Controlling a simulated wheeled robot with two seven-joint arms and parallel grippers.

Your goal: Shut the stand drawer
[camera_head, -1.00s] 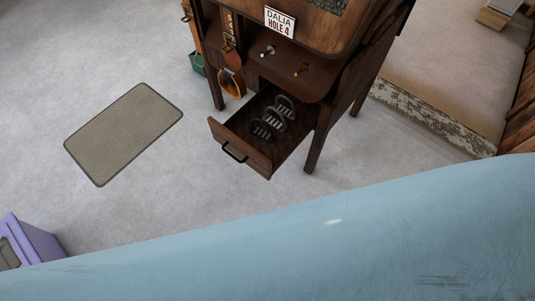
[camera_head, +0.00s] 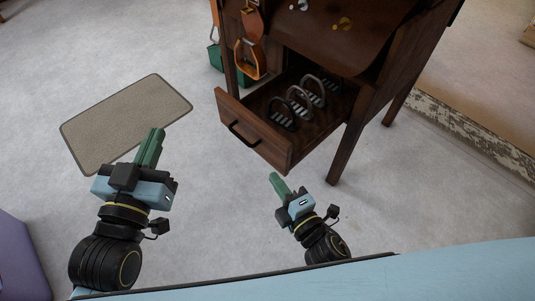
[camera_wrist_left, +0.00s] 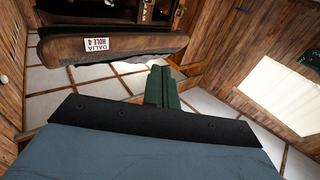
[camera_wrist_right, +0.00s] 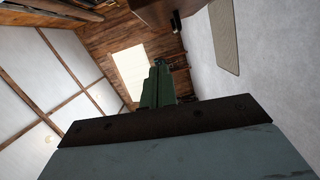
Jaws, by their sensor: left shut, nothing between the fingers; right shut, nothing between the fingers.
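The stand drawer (camera_head: 254,136) is pulled out of the dark wooden stand (camera_head: 350,110). Its front has a black bar handle (camera_head: 243,134), and several metal stirrup-like rings (camera_head: 298,100) stand inside it. My left gripper (camera_head: 153,146) is shut and empty, to the left of the drawer front and apart from it, over the floor by the mat. My right gripper (camera_head: 276,182) is shut and empty, just in front of and below the drawer's right front corner; contact is not visible. The green fingers also show closed in the left wrist view (camera_wrist_left: 162,86) and the right wrist view (camera_wrist_right: 157,84).
A grey mat (camera_head: 125,115) lies on the floor at left. A purple box (camera_head: 20,262) is at the lower left edge. A stirrup on a strap (camera_head: 250,60) hangs beside the drawer. The stand's front leg (camera_head: 347,150) is right of the drawer.

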